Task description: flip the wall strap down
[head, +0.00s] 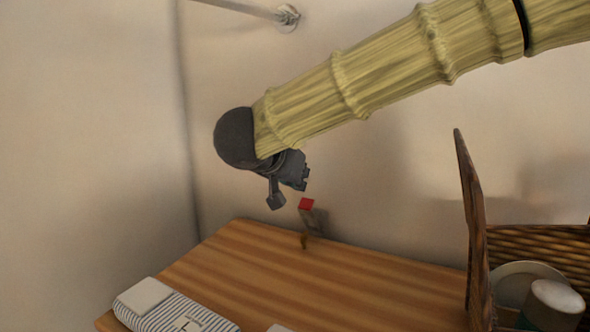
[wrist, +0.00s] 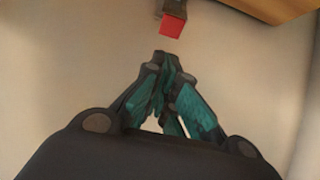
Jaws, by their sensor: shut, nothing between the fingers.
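The wall strap (head: 315,220) is a small grey piece with a red end, low on the wall just above the back edge of the wooden top. Its red end (head: 306,204) is uppermost in the head view. In the wrist view the red end (wrist: 173,26) lies just beyond my fingertips, with a visible gap. My gripper (head: 296,176) is above the strap and slightly left of it in the head view. Its fingers (wrist: 164,60) are shut together and empty in the wrist view. The strap's base shows only in part.
The wooden top (head: 370,285) is mostly bare below the strap. A wicker basket (head: 475,225) with a white cup (head: 553,305) stands at the right. A metal rail (head: 245,8) is fixed high on the wall.

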